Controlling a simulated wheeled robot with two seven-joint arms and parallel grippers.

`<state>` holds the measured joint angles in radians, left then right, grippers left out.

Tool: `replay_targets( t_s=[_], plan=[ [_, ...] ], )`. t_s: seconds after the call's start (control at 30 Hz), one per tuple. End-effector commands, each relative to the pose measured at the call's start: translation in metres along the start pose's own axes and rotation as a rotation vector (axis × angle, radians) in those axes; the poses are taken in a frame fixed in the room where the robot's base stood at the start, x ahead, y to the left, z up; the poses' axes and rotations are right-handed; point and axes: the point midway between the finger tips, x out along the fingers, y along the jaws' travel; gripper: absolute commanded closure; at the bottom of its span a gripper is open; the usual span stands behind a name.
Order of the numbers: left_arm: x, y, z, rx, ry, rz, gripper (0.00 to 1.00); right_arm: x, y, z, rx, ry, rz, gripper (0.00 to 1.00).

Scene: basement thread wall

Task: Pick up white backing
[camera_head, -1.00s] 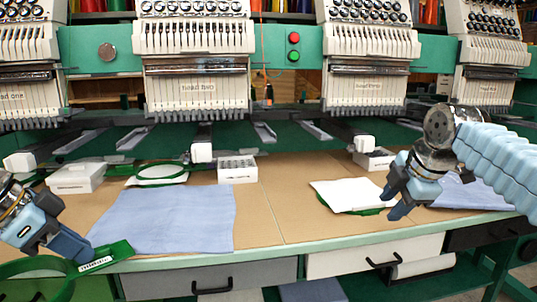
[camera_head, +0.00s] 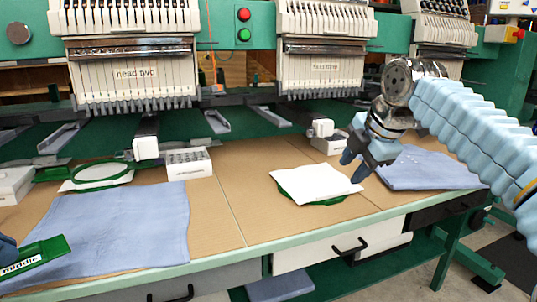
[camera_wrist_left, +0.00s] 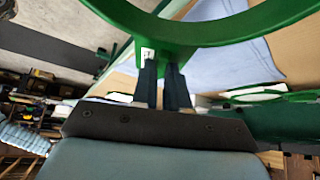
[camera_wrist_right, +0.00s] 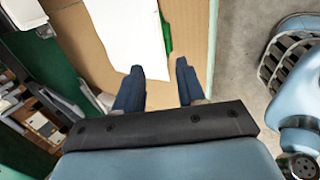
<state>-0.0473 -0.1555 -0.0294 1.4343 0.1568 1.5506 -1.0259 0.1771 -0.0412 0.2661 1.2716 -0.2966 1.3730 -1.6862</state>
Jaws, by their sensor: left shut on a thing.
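The white backing (camera_head: 312,180) lies flat on the table, partly over a green hoop (camera_head: 325,202) whose edge shows beneath it. It also shows in the right wrist view (camera_wrist_right: 128,32), just beyond the fingertips. My right gripper (camera_head: 352,172) is at the backing's right edge. My left gripper (camera_wrist_left: 163,65) is shut on the bracket of a green hoop (camera_wrist_left: 190,28). In the head view only this hoop's label end (camera_head: 35,257) and a bit of finger show at the lower left.
Blue cloth lies at the left (camera_head: 120,225) and at the right (camera_head: 425,166). Another green hoop (camera_head: 100,171) lies at the back left near a white box (camera_head: 188,164). Embroidery heads (camera_head: 130,75) overhang the table's back. Bare tabletop (camera_head: 228,200) lies between cloth and backing.

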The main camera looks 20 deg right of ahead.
Motion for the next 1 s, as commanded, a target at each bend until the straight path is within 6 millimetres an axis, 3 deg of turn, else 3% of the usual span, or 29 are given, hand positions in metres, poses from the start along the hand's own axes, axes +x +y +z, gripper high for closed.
replay_targets(
  t_s=[0.3, 0.5, 0.93, 1.0],
  plan=[
    [0.009, 0.000, 0.006, 0.000, 0.000, 0.000, 1.00, 0.063, -0.001, 0.000, 0.000, 0.001, -0.003, 0.61],
    [0.011, 0.000, 0.007, 0.000, 0.000, 0.000, 1.00, 0.085, -0.001, 0.000, 0.001, 0.000, -0.001, 0.61],
    [0.011, 0.000, 0.008, 0.000, 0.000, 0.000, 1.00, 0.092, 0.000, 0.000, 0.001, 0.000, -0.001, 0.61],
    [0.011, 0.000, 0.007, 0.000, 0.000, 0.000, 1.00, 0.092, 0.000, 0.000, 0.001, 0.000, -0.001, 0.71]
  ],
)
